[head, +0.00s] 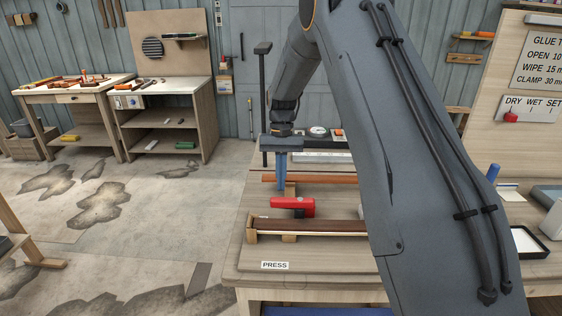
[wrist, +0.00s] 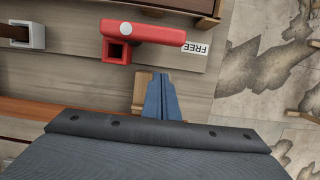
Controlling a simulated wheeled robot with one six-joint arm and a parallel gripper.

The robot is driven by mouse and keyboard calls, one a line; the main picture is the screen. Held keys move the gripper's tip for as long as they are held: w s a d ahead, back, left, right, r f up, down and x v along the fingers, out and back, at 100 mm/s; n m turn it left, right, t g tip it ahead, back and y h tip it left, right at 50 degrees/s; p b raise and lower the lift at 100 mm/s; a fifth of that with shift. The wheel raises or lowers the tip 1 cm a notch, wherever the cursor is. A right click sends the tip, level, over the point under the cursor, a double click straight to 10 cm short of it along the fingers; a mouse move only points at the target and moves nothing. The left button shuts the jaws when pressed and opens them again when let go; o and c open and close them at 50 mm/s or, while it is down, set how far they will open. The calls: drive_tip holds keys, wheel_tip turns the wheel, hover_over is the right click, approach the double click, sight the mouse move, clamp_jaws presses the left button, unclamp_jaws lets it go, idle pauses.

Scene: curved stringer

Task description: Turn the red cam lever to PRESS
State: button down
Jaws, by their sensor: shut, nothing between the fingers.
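The red cam lever (head: 292,206) lies flat on the workbench in the head view, just in front of my gripper. In the wrist view the lever (wrist: 150,35) has a round pale pivot and a square hollow block at its left end; its arm points right, toward a FREE label (wrist: 195,48). A PRESS label (head: 275,265) sits near the bench's front edge in the head view. My gripper (head: 280,186) points down behind the lever, its blue fingers together and empty. In the wrist view the fingertips (wrist: 160,76) are beside the lever, apart from it.
A brown strip (head: 310,227) on wooden blocks lies in front of the lever. A reddish-brown strip (head: 335,180) lies behind it. A dark upright post (head: 263,110) stands at the bench's back left. My arm hides the bench's right middle. Floor on the left is open.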

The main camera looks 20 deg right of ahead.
sight(292, 203)
drive_tip(key=s+p, duration=0.1)
drive_tip(key=s, duration=0.1)
drive_tip(key=s+a, duration=0.1)
drive_tip(key=shift+s+a+r+p, duration=0.1)
drive_tip(key=shift+s+r+p, duration=0.05)
drive_tip(key=shift+s+p, duration=0.25)
